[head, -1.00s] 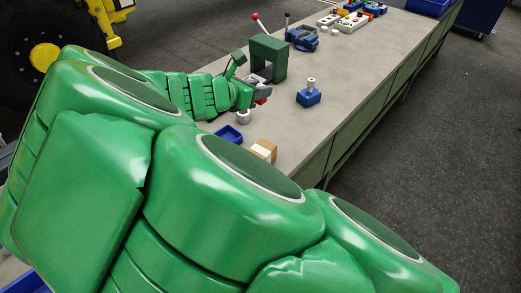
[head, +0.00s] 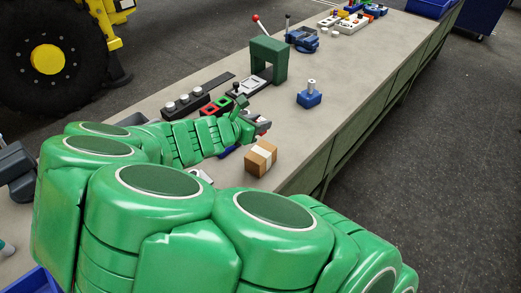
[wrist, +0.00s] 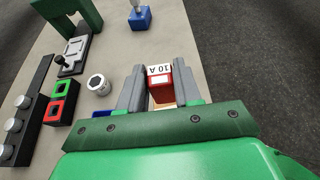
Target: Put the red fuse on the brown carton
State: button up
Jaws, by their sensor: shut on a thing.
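My gripper (wrist: 159,91) is shut on the red fuse (wrist: 161,88), which carries a white "10 A" label and sits between the two grey fingers in the wrist view. In the head view my gripper (head: 262,122) is over the bench, just beyond the brown carton (head: 261,158). The carton is a small box with a pale band, near the bench's right edge. In the wrist view a bit of tan shows below the fuse between the fingers; most of what lies there is hidden. I cannot tell the fuse's height above the carton.
A green press frame (head: 268,58), a blue block with a post (head: 309,95) and red and green sockets (head: 216,106) stand farther back. A round white piece (wrist: 98,84) lies left of my gripper in the wrist view.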

jog(key=shift+f, duration=4.05)
jog(key=shift+f, duration=0.1)
jog(key=o, duration=1)
jog(key=shift+v, duration=6)
jog(key=shift+d, duration=0.1)
